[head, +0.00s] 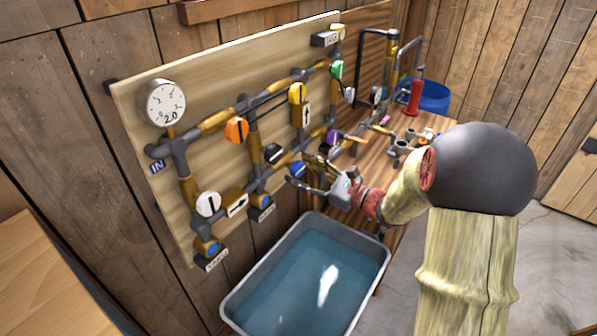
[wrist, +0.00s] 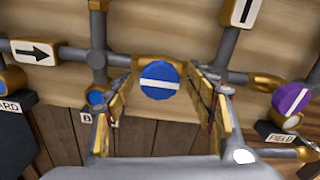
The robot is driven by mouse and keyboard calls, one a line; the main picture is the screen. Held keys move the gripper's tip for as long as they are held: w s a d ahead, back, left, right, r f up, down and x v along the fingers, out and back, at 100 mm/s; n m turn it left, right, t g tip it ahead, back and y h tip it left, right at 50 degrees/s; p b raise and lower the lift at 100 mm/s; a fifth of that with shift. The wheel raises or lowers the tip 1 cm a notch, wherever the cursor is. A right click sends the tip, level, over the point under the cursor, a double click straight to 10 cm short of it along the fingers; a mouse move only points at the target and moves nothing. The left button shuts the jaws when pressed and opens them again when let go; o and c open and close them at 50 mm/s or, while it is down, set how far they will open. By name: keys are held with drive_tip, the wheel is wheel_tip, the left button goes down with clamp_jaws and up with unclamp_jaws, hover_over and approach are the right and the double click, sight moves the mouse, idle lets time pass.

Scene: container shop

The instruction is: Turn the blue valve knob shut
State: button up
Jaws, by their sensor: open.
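The blue valve knob (wrist: 160,80) faces me in the middle of the wrist view. Its white stripe lies nearly level, roughly in line with the horizontal pipe on which it sits. My gripper (wrist: 163,92) is open, with one finger to the left and one to the right of the knob. A gap shows on each side, and I see no contact. In the head view the blue knob (head: 297,169) is partly hidden by my gripper (head: 302,173), at the low middle of the pipe board (head: 215,135).
A purple knob (wrist: 291,98) is to the right. Orange (head: 236,130), yellow (head: 297,93), green (head: 337,69) and white (head: 208,204) knobs share the board. A water-filled grey tub (head: 236,300) stands below. A wooden bench (head: 370,158) with loose parts is right of the board.

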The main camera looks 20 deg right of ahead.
drive_tip(key=shift+w+a, duration=0.35)
drive_tip(key=shift+w, duration=0.15)
drive_tip(key=c, duration=0.4)
drive_tip(key=c, duration=0.7)
drive_tip(key=shift+c, duration=0.3)
